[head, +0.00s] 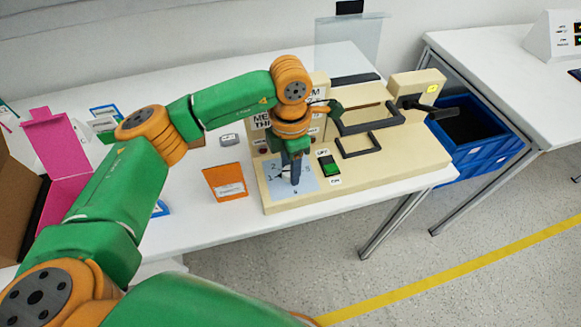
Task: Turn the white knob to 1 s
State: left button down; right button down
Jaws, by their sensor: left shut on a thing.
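The white knob (287,178) sits on a pale blue dial plate (307,184) at the front left of the beige panel (350,185). My right gripper is not in view.
Dark handles (358,145) and a lever (428,107) are farther right. An orange card (226,182) stands left of the panel. Blue crates (475,130) stand beyond the table's right end.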

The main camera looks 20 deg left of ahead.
pick_arm(q)
jog(key=shift+n, duration=0.6)
jog(key=shift+c, duration=2.1)
grip_release()
notch_tip(320, 180, up, 7)
jog(key=shift+r+b, duration=0.1)
jog(key=shift+b, duration=0.5)
